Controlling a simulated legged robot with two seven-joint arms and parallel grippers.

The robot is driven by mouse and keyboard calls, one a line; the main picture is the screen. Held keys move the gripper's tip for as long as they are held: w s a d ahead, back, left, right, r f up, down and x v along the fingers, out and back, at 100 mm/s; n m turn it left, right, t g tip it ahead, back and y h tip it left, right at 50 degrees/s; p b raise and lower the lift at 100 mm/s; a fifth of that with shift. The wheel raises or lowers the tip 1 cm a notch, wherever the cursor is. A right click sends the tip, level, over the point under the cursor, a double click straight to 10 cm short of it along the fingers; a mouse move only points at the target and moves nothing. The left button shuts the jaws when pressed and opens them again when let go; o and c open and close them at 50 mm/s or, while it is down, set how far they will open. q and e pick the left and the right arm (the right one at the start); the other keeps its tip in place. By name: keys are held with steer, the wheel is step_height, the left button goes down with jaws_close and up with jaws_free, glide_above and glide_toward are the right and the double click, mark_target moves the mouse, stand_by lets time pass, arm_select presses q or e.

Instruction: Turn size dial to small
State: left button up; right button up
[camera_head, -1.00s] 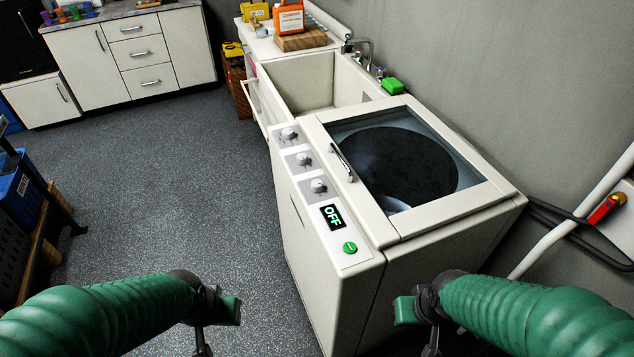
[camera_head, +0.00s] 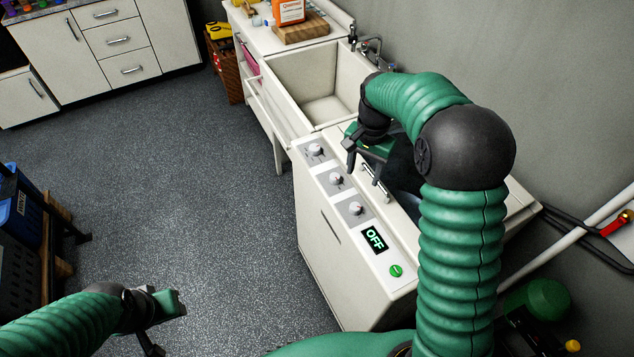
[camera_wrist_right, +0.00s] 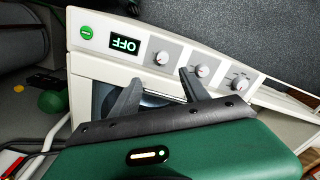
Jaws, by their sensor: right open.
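The white washing machine (camera_head: 322,232) has three round dials on its control strip: a far dial (camera_head: 315,149), a middle dial (camera_head: 336,179) and a near dial (camera_head: 356,208). Their labels are too small to read, so I cannot tell which is the size dial. In the right wrist view they are the near (camera_wrist_right: 160,57), middle (camera_wrist_right: 201,70) and far (camera_wrist_right: 239,82) dials. My right gripper (camera_head: 363,171) is open and empty above the lid's front edge, beside the dials; its fingers (camera_wrist_right: 160,80) touch no dial. My left gripper (camera_head: 165,318) is low at left, away from the machine; its jaws are unclear.
An OFF display (camera_head: 374,239) and a green button (camera_head: 396,271) sit at the strip's near end. My right arm covers much of the lid. The lid handle (camera_head: 377,188) lies close to the right gripper. A sink (camera_head: 325,108) adjoins the machine.

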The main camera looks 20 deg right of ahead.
steer(key=w+d, duration=0.1)
steer(key=p, duration=0.2)
glide_above(358, 205)
steer(key=a, duration=0.2)
steer(key=f, duration=1.2)
steer(key=shift+d+f, duration=0.2)
steer(key=shift+f, duration=0.05)
steer(key=f, duration=0.4)
steer(key=shift+w+d+p, duration=0.15)
steer(key=shift+d+p, duration=0.2)
steer(key=shift+d+f, duration=0.25)
steer(key=shift+d, duration=0.2)
steer(key=shift+a+r, duration=0.15)
steer(key=shift+a, duration=0.4)
steer(key=c, duration=0.9)
steer(key=shift+c, duration=0.9)
arm_select(q)
steer(key=r, duration=0.2)
steer(key=d+r, duration=0.1)
steer(key=shift+r, duration=0.35)
arm_select(e)
steer(key=shift+d, duration=0.15)
jaws_close()
arm_select(q)
steer(key=shift+d, duration=0.1)
arm_select(e)
steer(key=shift+d, duration=0.1)
